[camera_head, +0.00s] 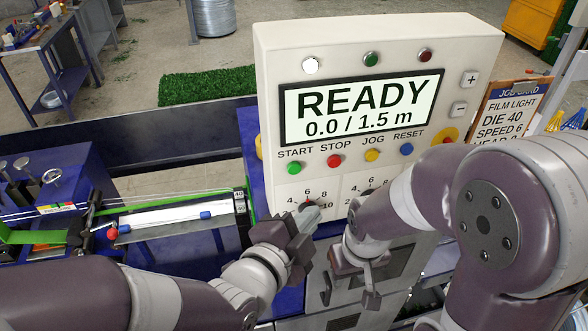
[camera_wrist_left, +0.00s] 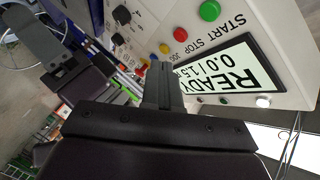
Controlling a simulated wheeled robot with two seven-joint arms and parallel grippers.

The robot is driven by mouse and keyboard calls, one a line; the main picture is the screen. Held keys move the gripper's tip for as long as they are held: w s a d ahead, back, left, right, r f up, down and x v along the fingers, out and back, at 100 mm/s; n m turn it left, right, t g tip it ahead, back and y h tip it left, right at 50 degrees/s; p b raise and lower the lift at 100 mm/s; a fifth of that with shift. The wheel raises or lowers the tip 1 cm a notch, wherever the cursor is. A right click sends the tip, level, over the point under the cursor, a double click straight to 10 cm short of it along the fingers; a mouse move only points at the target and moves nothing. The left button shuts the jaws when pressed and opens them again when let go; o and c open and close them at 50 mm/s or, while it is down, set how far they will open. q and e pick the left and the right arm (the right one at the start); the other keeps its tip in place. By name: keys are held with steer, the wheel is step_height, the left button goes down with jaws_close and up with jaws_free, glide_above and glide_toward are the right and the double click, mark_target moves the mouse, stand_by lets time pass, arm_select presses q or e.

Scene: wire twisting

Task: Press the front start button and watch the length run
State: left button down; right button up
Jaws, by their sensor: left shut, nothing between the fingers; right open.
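The control panel (camera_head: 375,45) is a cream box with a display (camera_head: 361,107) reading READY, 0.0 / 1.5 m. The green start button (camera_head: 294,168) is at the left of the button row, below the display. It also shows in the left wrist view (camera_wrist_left: 210,10). The white lamp (camera_head: 311,65) on top looks bright. My left gripper (camera_head: 308,214) is shut and empty, below the start button and in front of the lower dials, apart from the button. In the left wrist view its shut fingers (camera_wrist_left: 162,85) point toward the panel. My right gripper (camera_head: 350,285) is open and empty, lower and to the right.
A red stop button (camera_head: 334,161), yellow jog button (camera_head: 372,155) and blue reset button (camera_head: 406,149) sit right of start. A job card (camera_head: 507,105) stands at the right. The wire line (camera_head: 170,215) runs at the left. A dial (camera_head: 308,203) is close to my left gripper.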

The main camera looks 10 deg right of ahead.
mark_target(294, 168)
arm_select(q)
steer(key=w, duration=0.8)
steer(key=shift+w+a+f, duration=0.1)
steer(key=shift+w, duration=0.05)
stand_by(1.8)
steer(key=shift+w+b, duration=0.35)
